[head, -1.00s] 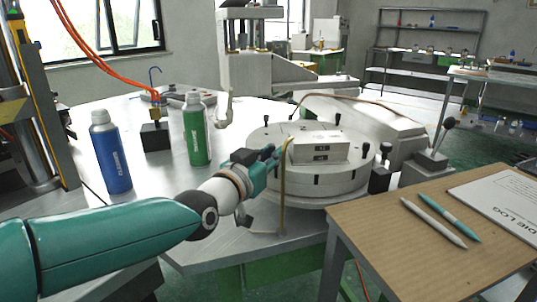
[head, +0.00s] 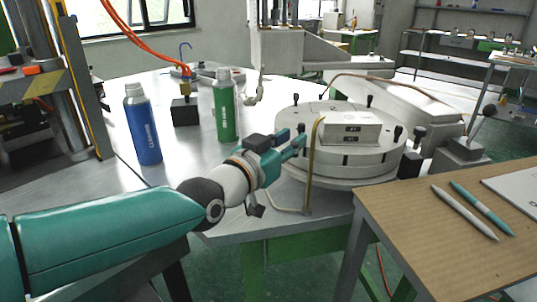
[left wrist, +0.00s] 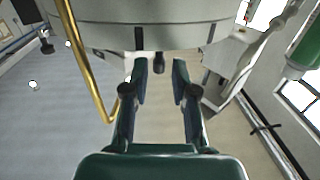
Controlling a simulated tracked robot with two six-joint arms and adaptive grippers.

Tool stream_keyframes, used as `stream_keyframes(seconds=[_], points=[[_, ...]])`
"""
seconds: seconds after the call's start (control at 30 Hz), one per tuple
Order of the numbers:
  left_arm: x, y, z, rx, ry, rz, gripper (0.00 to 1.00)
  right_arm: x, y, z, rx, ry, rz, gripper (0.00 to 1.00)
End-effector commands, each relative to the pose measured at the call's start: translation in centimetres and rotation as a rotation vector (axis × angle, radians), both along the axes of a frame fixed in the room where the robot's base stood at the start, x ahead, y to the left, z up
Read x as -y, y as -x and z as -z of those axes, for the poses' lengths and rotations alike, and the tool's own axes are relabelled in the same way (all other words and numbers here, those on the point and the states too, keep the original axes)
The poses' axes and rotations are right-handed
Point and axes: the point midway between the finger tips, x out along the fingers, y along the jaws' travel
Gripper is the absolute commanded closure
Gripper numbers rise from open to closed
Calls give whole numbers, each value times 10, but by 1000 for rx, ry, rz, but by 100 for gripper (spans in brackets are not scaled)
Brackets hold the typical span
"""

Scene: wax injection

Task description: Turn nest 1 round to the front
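The round grey turntable (head: 345,158) stands on the metal table, with short black-topped pegs around its rim. A pale block (head: 349,129) with two dark label plates sits on it; I cannot read which nest it is. My left gripper (head: 296,141) is at the turntable's left edge, behind the bent brass rod (head: 311,165). In the left wrist view my left gripper (left wrist: 160,80) has its fingers apart and nothing held. A dark peg (left wrist: 159,62) shows between the fingertips, below the turntable's side wall (left wrist: 185,37); contact cannot be told. My right gripper is out of view.
A blue bottle (head: 143,125), a green bottle (head: 225,106) and a black block with a brass fitting (head: 184,110) stand left of the turntable. A wooden side table (head: 440,230) with two pens is at the front right. A grey machine arm (head: 300,50) stands behind.

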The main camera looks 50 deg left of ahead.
Motion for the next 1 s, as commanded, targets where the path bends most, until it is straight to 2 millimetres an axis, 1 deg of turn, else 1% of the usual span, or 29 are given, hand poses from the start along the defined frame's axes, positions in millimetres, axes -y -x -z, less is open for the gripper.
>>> stream_keyframes(seconds=[0.03,0.1,0.2,0.3,0.53,0.87,1.0], points=[[3,12,-1,4,-2,-2,73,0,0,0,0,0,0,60],[6,26,-1,3,-3,-2,73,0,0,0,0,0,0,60],[11,44,-1,2,-3,-3,73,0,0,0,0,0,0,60],[15,58,0,1,-2,-2,73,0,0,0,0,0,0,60],[20,72,1,0,-1,-1,73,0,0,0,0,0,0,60],[20,74,1,-2,1,0,73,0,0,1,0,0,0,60],[20,74,-3,-1,0,0,97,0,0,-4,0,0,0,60]])
